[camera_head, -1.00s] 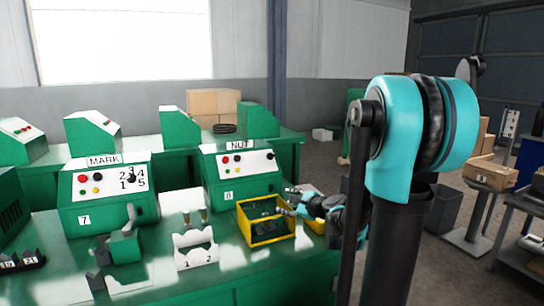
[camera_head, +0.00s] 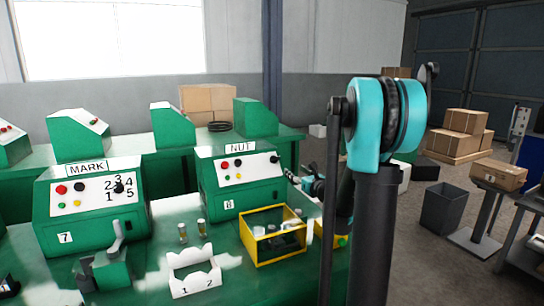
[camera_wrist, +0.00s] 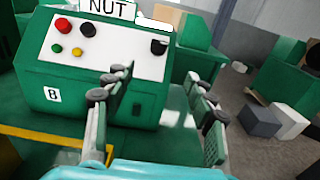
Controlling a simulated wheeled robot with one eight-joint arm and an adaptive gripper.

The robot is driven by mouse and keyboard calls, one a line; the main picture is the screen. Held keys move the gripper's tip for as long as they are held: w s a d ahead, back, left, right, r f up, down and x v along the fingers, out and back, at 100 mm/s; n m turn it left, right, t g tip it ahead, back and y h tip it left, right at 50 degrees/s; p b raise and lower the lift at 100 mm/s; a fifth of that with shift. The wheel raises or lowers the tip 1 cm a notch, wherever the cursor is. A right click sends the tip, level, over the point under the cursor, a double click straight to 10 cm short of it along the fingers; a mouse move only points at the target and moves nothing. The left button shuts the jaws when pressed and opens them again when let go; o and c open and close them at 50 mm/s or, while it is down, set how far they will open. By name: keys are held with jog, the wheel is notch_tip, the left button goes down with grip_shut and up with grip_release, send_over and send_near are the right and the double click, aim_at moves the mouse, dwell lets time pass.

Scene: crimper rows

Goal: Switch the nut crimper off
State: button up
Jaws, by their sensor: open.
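The nut crimper (camera_head: 238,188) is a green box with a NUT sign and the number 8. It stands on the green bench. Its sloped white panel (camera_head: 240,172) carries red, black, yellow and green buttons at the left and a black knob (camera_head: 274,159) at the right end. In the wrist view the knob (camera_wrist: 158,46) lies beyond the gap between my fingers, with the red button (camera_wrist: 63,25) at the far left. My gripper (camera_wrist: 158,90) is open and empty, apart from the panel. In the head view my gripper (camera_head: 290,178) is just right of the crimper.
A yellow-rimmed bin (camera_head: 272,258) with parts stands in front of the crimper. A white stand (camera_head: 193,272) marked 1 and 2 is left of it. The MARK machine (camera_head: 88,210) stands further left.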

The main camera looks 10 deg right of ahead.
aim_at(276, 157)
jog(key=x, duration=1.8)
jog(key=shift+w, duration=0.15)
jog(key=shift+c, duration=0.6)
jog(key=c, duration=1)
jog(key=shift+c, duration=0.2)
